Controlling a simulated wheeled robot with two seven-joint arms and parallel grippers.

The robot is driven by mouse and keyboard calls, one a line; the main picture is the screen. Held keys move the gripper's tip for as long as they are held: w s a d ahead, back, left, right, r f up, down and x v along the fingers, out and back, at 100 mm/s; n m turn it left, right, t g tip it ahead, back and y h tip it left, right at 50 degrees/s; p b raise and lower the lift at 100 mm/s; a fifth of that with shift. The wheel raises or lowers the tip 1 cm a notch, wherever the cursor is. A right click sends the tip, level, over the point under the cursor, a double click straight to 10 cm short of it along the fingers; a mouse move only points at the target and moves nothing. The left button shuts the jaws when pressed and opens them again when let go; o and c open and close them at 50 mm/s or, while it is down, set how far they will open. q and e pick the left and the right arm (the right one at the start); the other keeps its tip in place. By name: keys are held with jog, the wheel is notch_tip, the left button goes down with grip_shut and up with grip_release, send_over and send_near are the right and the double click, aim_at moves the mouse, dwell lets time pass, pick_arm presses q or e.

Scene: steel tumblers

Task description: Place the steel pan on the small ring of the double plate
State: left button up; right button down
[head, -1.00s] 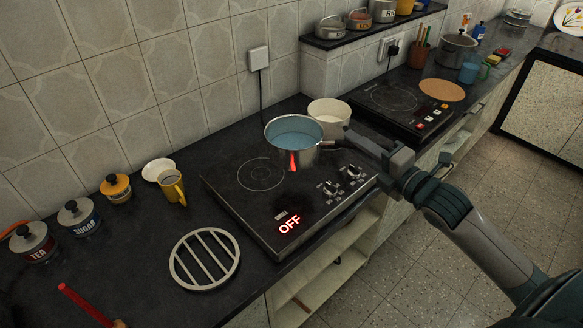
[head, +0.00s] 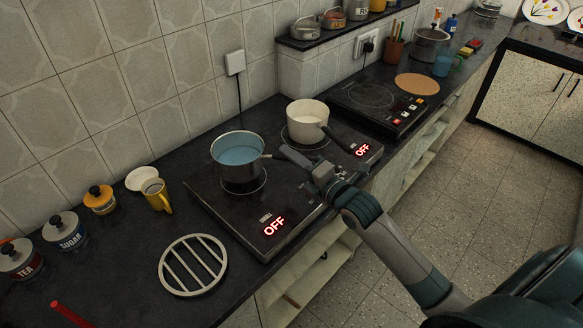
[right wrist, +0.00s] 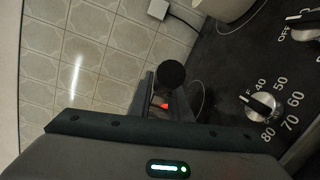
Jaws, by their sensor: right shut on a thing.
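The steel pan (head: 240,175), with a blue inside, is upright over the smaller left ring (head: 262,184) of the black double plate (head: 232,225). Part of that ring shows around its base; I cannot tell whether the base touches the plate. My right gripper (head: 284,157) is shut on the pan's handle, on the pan's right side. In the right wrist view the jaws (right wrist: 160,95) are close together below a dark round shape that I cannot identify. My left gripper is not in view.
A cream pot (head: 306,126) stands on the plate's back right ring, close to my right gripper. A round slatted trivet (head: 193,265) lies in front left of the plate. A yellow mug (head: 156,196), white bowl (head: 141,178) and jars (head: 99,200) stand left.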

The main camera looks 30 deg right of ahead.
jog(key=shift+r, duration=0.1)
notch_tip(320, 180, down, 3)
jog(key=shift+f+p, duration=0.15)
jog(key=shift+p, duration=0.35)
jog(key=shift+f, duration=0.45)
jog(key=c, duration=1.6)
grip_release()
jog(key=shift+f, duration=0.1)
jog(key=shift+c, duration=0.2)
